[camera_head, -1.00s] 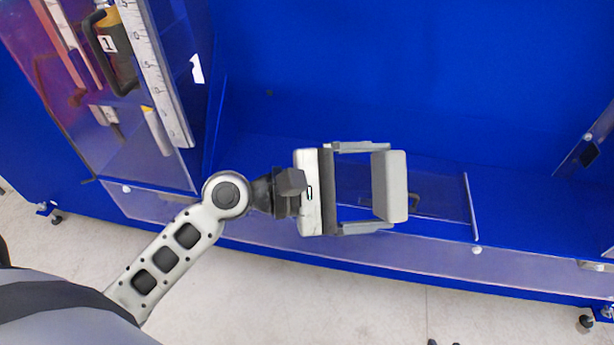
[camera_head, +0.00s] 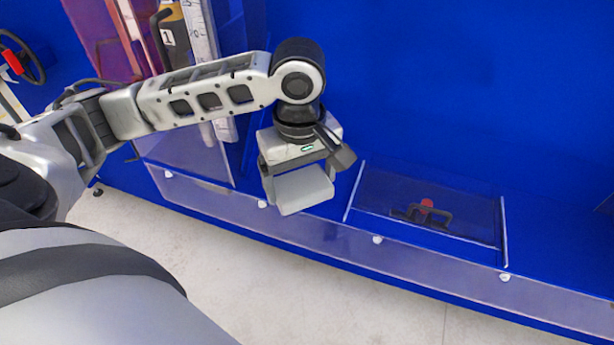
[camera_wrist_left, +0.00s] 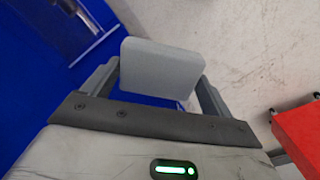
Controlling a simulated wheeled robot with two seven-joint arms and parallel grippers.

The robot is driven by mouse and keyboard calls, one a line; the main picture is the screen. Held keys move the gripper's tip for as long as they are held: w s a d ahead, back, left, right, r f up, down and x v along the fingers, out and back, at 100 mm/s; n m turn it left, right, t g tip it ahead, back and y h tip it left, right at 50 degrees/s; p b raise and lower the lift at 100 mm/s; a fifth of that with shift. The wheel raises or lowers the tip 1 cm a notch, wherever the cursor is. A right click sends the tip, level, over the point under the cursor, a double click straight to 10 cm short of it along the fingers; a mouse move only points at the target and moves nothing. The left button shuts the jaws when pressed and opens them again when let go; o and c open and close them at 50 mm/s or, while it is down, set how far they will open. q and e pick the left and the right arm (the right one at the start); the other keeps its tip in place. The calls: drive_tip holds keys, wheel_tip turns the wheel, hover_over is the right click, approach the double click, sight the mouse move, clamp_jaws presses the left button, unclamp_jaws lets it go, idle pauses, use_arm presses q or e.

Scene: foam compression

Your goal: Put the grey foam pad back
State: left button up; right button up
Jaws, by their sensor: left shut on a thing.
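The grey foam pad (camera_head: 303,188) is a light grey block with rounded edges. My left gripper (camera_head: 296,180) is shut on it, and the pad hangs below the gripper in front of the blue cabinet. In the left wrist view the pad (camera_wrist_left: 161,68) sits between the two fingers of my left gripper (camera_wrist_left: 158,75). The pad's far side is hidden. My right gripper is not in view.
A clear-walled compartment (camera_head: 425,203) with a dark handle and a red part is at the right. Tools hang behind a clear panel (camera_head: 190,155) at the left. A red object (camera_wrist_left: 301,138) shows in the wrist view.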

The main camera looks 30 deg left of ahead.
use_arm(q)
drive_tip(key=w+a+f, duration=0.2)
drive_tip(key=w, duration=0.1)
drive_tip(key=w+a+f, duration=0.2)
drive_tip(key=w+f, duration=0.1)
drive_tip(key=w, duration=0.1)
drive_tip(key=w+a+f, duration=0.2)
drive_tip(key=w+f, duration=0.1)
drive_tip(key=w, duration=0.1)
drive_tip(key=shift+a+f, duration=0.1)
drive_tip(key=shift+f, duration=0.1)
drive_tip(key=shift+w+a+f, duration=0.2)
drive_tip(key=shift+w+f, duration=0.2)
drive_tip(key=shift+f, duration=0.15)
drive_tip(key=shift+w+a+f, duration=0.1)
drive_tip(key=shift+f, duration=1.6)
